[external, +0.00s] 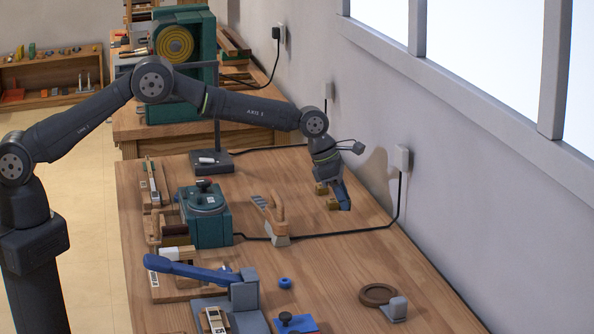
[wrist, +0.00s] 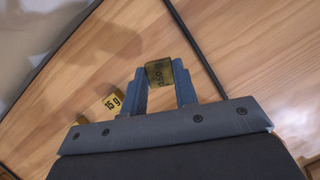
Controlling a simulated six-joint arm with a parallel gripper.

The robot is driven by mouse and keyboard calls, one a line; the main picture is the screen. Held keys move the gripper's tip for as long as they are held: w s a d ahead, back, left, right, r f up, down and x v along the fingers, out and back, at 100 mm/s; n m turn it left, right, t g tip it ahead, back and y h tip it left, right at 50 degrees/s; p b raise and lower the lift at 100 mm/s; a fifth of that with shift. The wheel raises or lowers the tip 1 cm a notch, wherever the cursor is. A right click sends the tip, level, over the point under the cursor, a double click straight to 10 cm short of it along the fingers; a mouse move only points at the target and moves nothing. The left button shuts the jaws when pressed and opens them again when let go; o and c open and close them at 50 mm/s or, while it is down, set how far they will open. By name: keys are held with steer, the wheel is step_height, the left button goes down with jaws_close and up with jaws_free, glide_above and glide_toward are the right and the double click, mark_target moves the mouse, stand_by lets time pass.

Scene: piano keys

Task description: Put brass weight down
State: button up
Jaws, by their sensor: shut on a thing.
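My gripper (wrist: 160,70) has its two blue fingers closed on the sides of a small brass weight (wrist: 158,73), whose dark marking is hard to read. A second brass weight (wrist: 113,102), marked 15 g, is left of the fingers in the wrist view. A third brass piece (wrist: 78,122) is partly hidden by the gripper body. Two brass blocks (external: 321,188) show beside my gripper in the external view.
A black cable (external: 330,233) runs along the bench to a wall outlet (external: 402,158). A wooden-handled tool (external: 275,220) and a green device (external: 205,215) stand left of my gripper. The bench between gripper and brown ring (external: 378,293) is mostly clear.

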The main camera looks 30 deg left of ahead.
steer(key=shift+f, duration=2)
steer(key=shift+f, duration=0.1)
steer(key=o, duration=1.1)
steer(key=shift+c, duration=0.2)
steer(key=shift+a+r, duration=0.1)
steer(key=shift+r, duration=0.45)
steer(key=v, duration=1.1)
